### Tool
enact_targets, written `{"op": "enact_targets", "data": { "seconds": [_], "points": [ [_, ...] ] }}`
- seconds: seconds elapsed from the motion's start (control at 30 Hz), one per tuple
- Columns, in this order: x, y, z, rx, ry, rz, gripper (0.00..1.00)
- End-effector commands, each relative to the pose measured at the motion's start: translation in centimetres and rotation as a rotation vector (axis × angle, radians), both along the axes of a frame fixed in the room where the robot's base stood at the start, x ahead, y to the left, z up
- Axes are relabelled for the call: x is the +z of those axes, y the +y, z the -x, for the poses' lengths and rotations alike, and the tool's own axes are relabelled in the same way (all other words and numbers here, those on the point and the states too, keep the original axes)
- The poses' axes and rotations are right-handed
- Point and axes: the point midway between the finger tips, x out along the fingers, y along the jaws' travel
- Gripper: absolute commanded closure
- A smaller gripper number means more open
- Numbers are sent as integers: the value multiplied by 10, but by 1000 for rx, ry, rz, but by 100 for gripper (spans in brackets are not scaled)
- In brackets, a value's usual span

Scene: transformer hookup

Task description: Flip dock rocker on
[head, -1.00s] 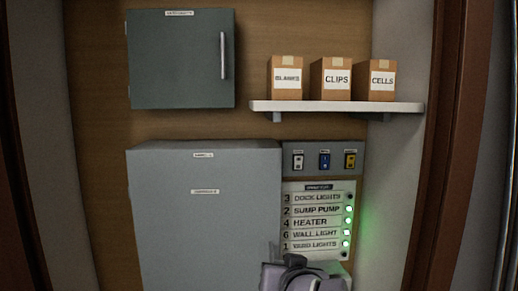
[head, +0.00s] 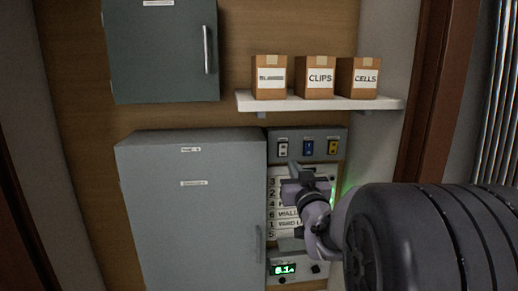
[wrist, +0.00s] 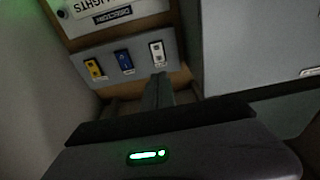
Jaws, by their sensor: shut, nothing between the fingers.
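A grey switch panel (head: 320,157) on the back wall carries three rockers: white (head: 283,148), blue (head: 308,148) and yellow (head: 333,147). Their small labels cannot be read, so I cannot tell which is the dock rocker. The wrist view shows the panel upside down, with the yellow (wrist: 94,70), blue (wrist: 124,61) and white (wrist: 157,53) rockers. My gripper (wrist: 160,78) is shut and empty, its fingertips close to the white rocker; contact cannot be told. In the head view my gripper (head: 292,167) is just below the panel.
A labelled circuit board (head: 285,212) below the panel is partly hidden by my arm. A grey cabinet (head: 190,215) stands left, with a green-lit meter (head: 284,269) low beside it. A shelf (head: 320,102) with boxes is above; a dark green cabinet (head: 160,55) hangs upper left.

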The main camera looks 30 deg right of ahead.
Motion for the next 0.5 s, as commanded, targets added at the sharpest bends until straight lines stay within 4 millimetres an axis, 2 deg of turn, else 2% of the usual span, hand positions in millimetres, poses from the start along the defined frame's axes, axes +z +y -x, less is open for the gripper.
{"op": "enact_targets", "data": {
  "seconds": [0.3,0.5],
  "points": [
    [10,-25,-64,1,2,-1,100],
    [14,-36,-91,0,0,1,100]
  ]
}}
